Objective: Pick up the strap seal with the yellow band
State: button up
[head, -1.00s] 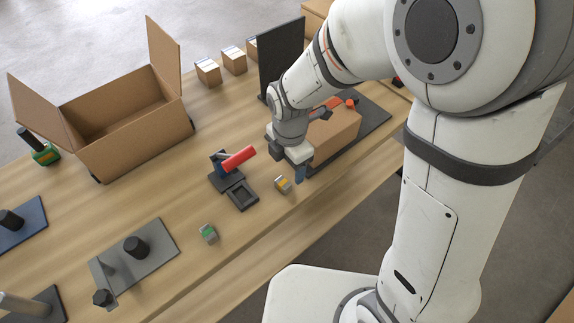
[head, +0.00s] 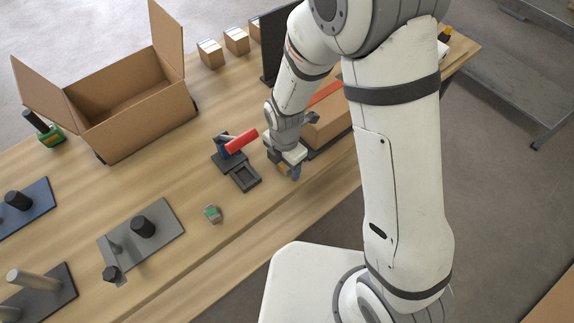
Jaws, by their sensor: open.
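The strap seal with the yellow band (head: 282,169) is a small grey piece on the table, close to the front edge. In the head view it is mostly hidden by my gripper (head: 288,172), and only a bit of yellow shows by the fingers. My gripper points down at it with its jaws open; I cannot tell whether the fingers touch it. A similar seal with a green band (head: 212,214) lies in the open on the table to the left.
A black press with a red handle (head: 241,141) stands just left of my gripper. A closed brown box (head: 327,121) is to the right, partly behind my arm. An open carton (head: 135,118) stands at the back left. A grey plate with black posts (head: 165,225) is at front left.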

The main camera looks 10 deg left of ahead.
jog(key=shift+c, duration=0.2)
jog(key=c, duration=1)
jog(key=shift+c, duration=0.2)
